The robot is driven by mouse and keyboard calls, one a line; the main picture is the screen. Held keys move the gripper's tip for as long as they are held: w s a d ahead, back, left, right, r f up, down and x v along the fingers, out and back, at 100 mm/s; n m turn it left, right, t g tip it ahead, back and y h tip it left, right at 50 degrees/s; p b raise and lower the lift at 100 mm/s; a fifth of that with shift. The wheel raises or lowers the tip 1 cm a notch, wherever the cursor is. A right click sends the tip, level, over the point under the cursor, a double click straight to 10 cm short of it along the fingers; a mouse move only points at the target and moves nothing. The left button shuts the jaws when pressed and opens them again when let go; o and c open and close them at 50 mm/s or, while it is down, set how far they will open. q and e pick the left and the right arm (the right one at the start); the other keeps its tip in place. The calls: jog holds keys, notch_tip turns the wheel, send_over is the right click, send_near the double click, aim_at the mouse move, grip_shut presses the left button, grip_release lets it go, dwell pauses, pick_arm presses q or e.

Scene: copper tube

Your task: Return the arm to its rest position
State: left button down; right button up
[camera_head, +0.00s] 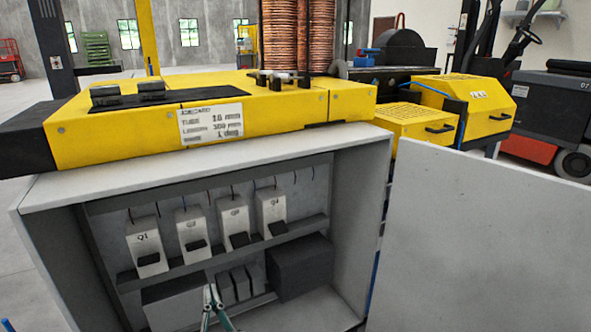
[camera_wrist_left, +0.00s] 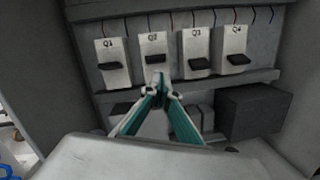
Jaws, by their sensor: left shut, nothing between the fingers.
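My left gripper (camera_head: 212,297) is at the bottom of the head view, in front of the open grey cabinet (camera_head: 185,170). Its teal fingers meet at the tips with nothing between them. In the left wrist view the gripper (camera_wrist_left: 158,85) points at the row of breakers, its tips overlapping the bottom of breaker Q2 (camera_wrist_left: 153,50) in the picture. Whether it touches is unclear. Breakers Q1 (camera_head: 148,244), Q3 (camera_head: 233,222) and Q4 (camera_head: 271,212) stand beside it in the row, each with a black lever. My right gripper does not show.
The cabinet's open door (camera_head: 480,240) stands out at the right. A dark box (camera_head: 300,266) sits on the lower level inside. A yellow machine top (camera_head: 110,130) with a label plate (camera_head: 210,122) lies above. Copper coils (camera_head: 280,35) and a forklift (camera_head: 550,100) are behind.

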pick_arm(q)
jog(key=s+d+m+t+h+p, duration=0.1)
jog(key=s+d+m+h+p, duration=0.35)
jog(key=m, duration=0.75)
jog(key=s+d+m+h+p, duration=0.15)
jog(key=s+m+h, duration=0.5)
jog(key=m, duration=0.65)
jog(key=s+a+f+m+g+p, duration=0.2)
jog(key=s+f+m+g, duration=0.2)
jog(key=s+f+m, duration=0.3)
jog(key=s+a+f+m+g+p, duration=0.1)
jog(key=s+f+m+g+p, duration=0.1)
jog(key=s+f+m+g, duration=0.2)
jog(key=s+f+m, duration=0.3)
jog(key=s+m, duration=0.2)
jog(key=s, duration=0.2)
jog(key=shift+s+a+f+m, duration=0.15)
jog(key=shift+s+a+m, duration=0.2)
jog(key=shift+a+m, duration=0.05)
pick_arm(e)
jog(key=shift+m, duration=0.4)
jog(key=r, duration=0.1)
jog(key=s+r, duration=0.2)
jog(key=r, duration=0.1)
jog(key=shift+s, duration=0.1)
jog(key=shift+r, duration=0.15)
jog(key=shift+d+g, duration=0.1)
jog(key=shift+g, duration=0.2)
